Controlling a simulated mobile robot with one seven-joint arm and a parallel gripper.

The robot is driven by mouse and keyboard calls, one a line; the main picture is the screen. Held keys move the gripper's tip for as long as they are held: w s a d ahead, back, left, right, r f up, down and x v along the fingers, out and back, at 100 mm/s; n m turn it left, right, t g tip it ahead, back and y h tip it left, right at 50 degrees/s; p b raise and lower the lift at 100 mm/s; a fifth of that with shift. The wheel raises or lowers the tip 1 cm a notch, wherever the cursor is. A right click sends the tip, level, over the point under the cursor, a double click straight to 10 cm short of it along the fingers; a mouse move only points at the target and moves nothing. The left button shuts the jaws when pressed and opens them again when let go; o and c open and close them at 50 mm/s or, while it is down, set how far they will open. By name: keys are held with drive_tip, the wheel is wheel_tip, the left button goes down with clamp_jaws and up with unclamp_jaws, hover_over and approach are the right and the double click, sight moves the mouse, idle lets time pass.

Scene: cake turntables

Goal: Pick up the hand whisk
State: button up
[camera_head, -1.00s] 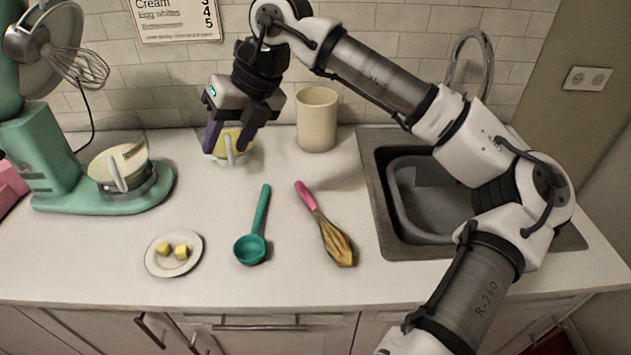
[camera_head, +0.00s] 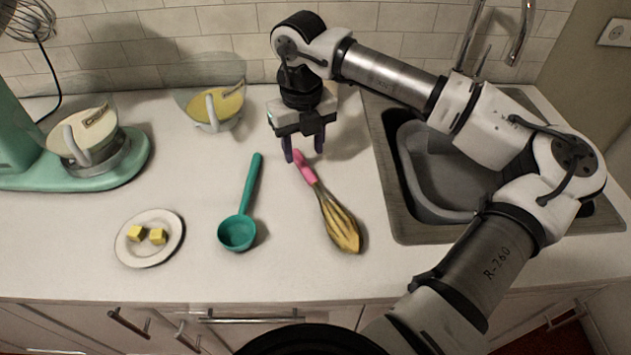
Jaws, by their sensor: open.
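The hand whisk (camera_head: 336,215) lies on the white counter, with a pink handle toward the back and golden-brown wires toward the front right. My gripper (camera_head: 304,156) points down at the top end of the pink handle. Its two dark purple fingers are apart, one on each side of the handle's end in this view. I cannot tell whether the fingers touch the handle or how far above the counter they are. The whisk's wires and most of its handle are in plain view.
A teal ladle (camera_head: 240,226) lies left of the whisk. A white plate (camera_head: 130,244) with yellow cubes is farther left. A glass bowl (camera_head: 213,110) stands at the back, and a green stand mixer (camera_head: 75,175) at the left. The sink (camera_head: 393,190) is at the right.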

sight(306, 168)
drive_tip(key=shift+s+d+f+p, duration=0.1)
drive_tip(key=shift+f+p, duration=0.4)
drive_tip(key=shift+f, duration=0.1)
wheel_tip(306, 168, down, 4)
drive_tip(key=shift+d+f+p, duration=0.1)
drive_tip(key=shift+p, duration=0.6)
clamp_jaws()
